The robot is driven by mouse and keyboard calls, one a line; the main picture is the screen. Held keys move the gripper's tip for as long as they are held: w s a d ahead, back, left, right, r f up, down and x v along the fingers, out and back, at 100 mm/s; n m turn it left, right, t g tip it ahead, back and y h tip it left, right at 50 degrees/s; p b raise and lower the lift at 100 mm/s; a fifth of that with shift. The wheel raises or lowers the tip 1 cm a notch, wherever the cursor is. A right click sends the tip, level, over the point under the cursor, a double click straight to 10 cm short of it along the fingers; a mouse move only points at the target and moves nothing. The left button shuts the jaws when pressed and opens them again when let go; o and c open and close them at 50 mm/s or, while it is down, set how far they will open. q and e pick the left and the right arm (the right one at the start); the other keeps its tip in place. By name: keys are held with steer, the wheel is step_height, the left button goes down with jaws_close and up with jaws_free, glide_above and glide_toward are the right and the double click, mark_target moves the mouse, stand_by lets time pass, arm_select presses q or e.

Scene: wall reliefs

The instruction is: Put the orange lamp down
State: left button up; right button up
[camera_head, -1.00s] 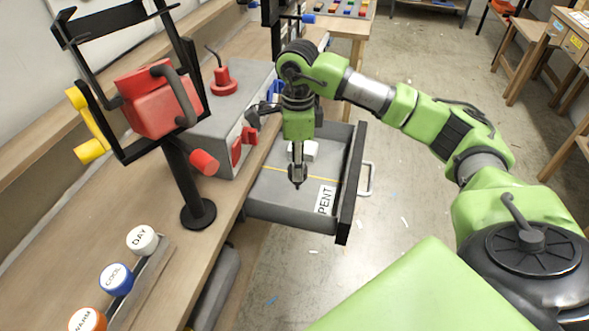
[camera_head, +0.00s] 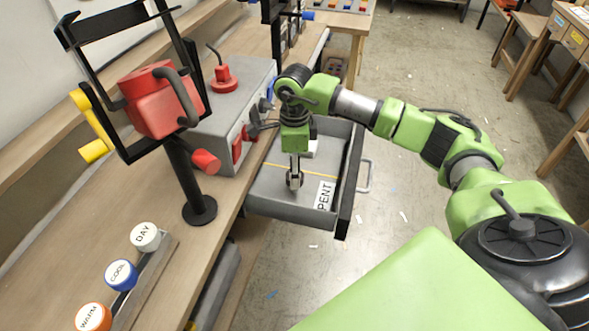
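An orange-rimmed lamp marked WARM (camera_head: 93,317) sits at the near end of a narrow rack (camera_head: 150,275) on the bench at lower left. My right gripper (camera_head: 295,183) points down inside the open grey drawer (camera_head: 272,206), left of its SPENT label. Its fingertips are small and dark, and I cannot tell whether they are open or hold anything. No orange lamp shows at the fingers. A small white piece (camera_head: 311,148) lies in the drawer behind the gripper, partly hidden by my arm. My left gripper is not in view.
A blue lamp (camera_head: 121,274) and a white DAY lamp (camera_head: 145,236) share the rack. A black stand (camera_head: 199,208) with a red lamp head (camera_head: 160,103) rises from the bench. A grey box (camera_head: 225,125) stands beside the drawer.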

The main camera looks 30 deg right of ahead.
steer(key=shift+r, duration=0.1)
steer(key=shift+r, duration=0.2)
step_height(320, 180, up, 12)
steer(key=b, duration=0.1)
steer(key=shift+b, duration=0.4)
